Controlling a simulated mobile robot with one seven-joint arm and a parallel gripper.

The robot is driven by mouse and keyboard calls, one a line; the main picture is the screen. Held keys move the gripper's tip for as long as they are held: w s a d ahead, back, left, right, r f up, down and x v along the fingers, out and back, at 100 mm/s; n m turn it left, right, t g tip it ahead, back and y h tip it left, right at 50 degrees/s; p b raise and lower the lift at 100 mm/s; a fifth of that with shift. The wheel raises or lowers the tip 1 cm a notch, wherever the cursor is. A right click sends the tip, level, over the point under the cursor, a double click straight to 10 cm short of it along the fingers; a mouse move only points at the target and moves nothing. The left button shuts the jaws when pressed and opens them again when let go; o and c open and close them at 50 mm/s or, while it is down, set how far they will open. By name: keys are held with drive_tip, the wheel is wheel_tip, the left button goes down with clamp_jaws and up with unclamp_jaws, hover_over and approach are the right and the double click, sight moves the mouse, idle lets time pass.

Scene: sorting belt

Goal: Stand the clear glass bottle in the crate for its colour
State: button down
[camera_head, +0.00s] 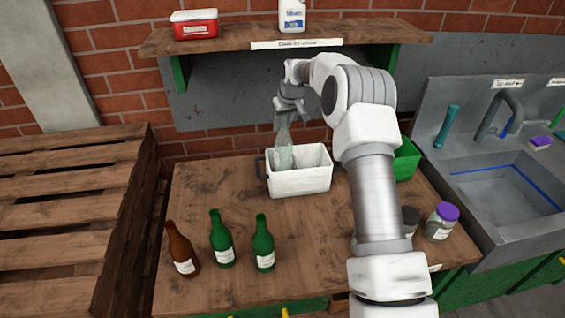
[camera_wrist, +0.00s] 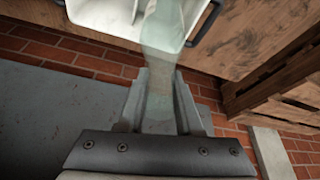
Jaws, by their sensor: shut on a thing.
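The clear glass bottle (camera_head: 283,148) is upright in my gripper (camera_head: 285,108), which is shut on its neck. The bottle's lower part shows inside or just above the left part of the white crate (camera_head: 300,183); I cannot tell whether its base touches the crate floor. In the wrist view the bottle (camera_wrist: 160,65) runs from between the fingers (camera_wrist: 160,100) towards the white crate (camera_wrist: 100,25), which has inner dividers. A green crate (camera_head: 406,160) stands to the right of the white one, partly hidden by my arm.
A brown bottle (camera_head: 182,250) and two green bottles (camera_head: 221,240) (camera_head: 263,243) stand at the table's front left. Jars (camera_head: 440,222) stand at the right, by the sink (camera_head: 505,190). A shelf (camera_head: 240,40) hangs above the crates. The table's middle is clear.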

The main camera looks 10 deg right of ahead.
sight(282, 143)
wheel_tip(282, 143, down, 7)
drive_tip(key=shift+f+p, duration=0.2)
drive_tip(key=shift+p, duration=0.25)
drive_tip(key=shift+f, duration=0.15)
drive_tip(key=c, duration=0.6)
unclamp_jaws()
